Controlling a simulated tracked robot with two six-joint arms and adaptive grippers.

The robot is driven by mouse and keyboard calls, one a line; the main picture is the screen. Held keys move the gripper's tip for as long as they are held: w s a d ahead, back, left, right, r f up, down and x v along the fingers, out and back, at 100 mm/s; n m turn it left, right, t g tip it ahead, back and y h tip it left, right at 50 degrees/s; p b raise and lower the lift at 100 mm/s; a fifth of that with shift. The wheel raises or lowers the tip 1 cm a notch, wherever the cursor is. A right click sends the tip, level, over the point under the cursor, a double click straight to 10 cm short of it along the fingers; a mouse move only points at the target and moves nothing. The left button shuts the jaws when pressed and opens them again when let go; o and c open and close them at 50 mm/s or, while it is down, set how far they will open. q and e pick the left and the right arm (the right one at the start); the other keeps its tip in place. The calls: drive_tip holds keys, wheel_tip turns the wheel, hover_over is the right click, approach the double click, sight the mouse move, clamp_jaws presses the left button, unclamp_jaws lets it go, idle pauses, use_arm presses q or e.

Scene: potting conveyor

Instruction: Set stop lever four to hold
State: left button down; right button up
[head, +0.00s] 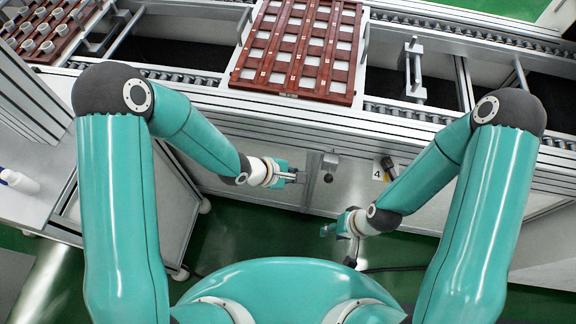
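Stop lever four (388,165) is a short dark handle on the conveyor's front panel, right of centre. A small white label reading 4 (377,175) sits just left of and below it. The lever leans up and to the left; its marked positions are too small to read. My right gripper (337,245) hangs below and left of the lever, apart from it, with its fingers spread and nothing visible between them. My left gripper (298,178) is in front of the panel, left of the lever, pointing right; its finger gap is too small to judge.
A small grey fitting (330,160) sticks out of the panel between my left gripper and the lever. A brown slotted tray (300,50) lies on the conveyor (420,112) above. A tray with several cups (45,30) is at upper left. A white bottle (18,181) lies on the left cart.

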use_arm(q)
drive_tip(key=a+r, duration=0.1)
drive_tip(key=r, duration=0.1)
drive_tip(key=a+r+p, duration=0.1)
drive_tip(key=shift+w+a+r, duration=0.1)
drive_tip(key=shift+a+r, duration=0.2)
drive_tip(key=shift+r, duration=0.05)
drive_tip(key=s+a+f+m+g+y+p, duration=0.1)
drive_tip(key=s+a+f+m, duration=0.2)
drive_tip(key=s+a+m, duration=0.2)
drive_tip(key=s+a+f+m+g+y+p, duration=0.1)
drive_tip(key=s+a+f+m+y+p, duration=0.1)
drive_tip(key=s+a+f+m, duration=0.2)
drive_tip(key=s+a+m, duration=0.2)
drive_tip(key=s+m, duration=0.1)
drive_tip(key=s, duration=0.1)
drive_tip(key=shift+s+a+g+y, duration=0.3)
drive_tip(key=shift+g, duration=0.1)
